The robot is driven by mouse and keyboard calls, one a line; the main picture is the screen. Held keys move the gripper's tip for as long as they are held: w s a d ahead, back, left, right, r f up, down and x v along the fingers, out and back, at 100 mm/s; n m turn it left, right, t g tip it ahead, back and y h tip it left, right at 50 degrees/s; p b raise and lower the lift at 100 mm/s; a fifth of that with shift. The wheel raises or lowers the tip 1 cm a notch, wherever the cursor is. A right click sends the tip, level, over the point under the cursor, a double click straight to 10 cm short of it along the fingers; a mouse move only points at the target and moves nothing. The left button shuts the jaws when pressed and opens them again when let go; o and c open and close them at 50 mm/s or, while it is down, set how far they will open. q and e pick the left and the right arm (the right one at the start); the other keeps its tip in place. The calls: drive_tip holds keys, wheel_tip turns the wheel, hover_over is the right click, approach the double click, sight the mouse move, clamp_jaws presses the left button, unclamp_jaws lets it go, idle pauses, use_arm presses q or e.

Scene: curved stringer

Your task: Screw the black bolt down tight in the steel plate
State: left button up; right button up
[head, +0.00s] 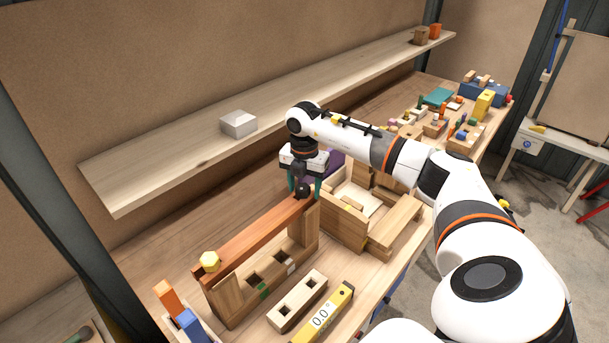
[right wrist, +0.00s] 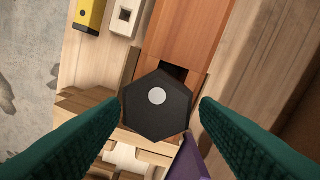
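In the head view the bolt (head: 303,191) is at the bar's right end, under my right gripper (head: 304,184). The right gripper's green fingers stand open on either side of the bolt head, with a small gap on each side in the right wrist view. I see no clear steel plate; the bolt's shank is hidden. My left gripper is not in view.
The bar lies on a wooden stand (head: 235,294). A wooden box (head: 344,226) is close on the right. A long shelf (head: 200,153) with a grey block (head: 238,124) runs behind. A yellow level reading 0.0 (head: 334,305) lies in front.

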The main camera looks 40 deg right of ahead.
drive_tip(key=c, duration=0.4)
drive_tip(key=o, duration=1)
drive_tip(key=shift+w, duration=0.1)
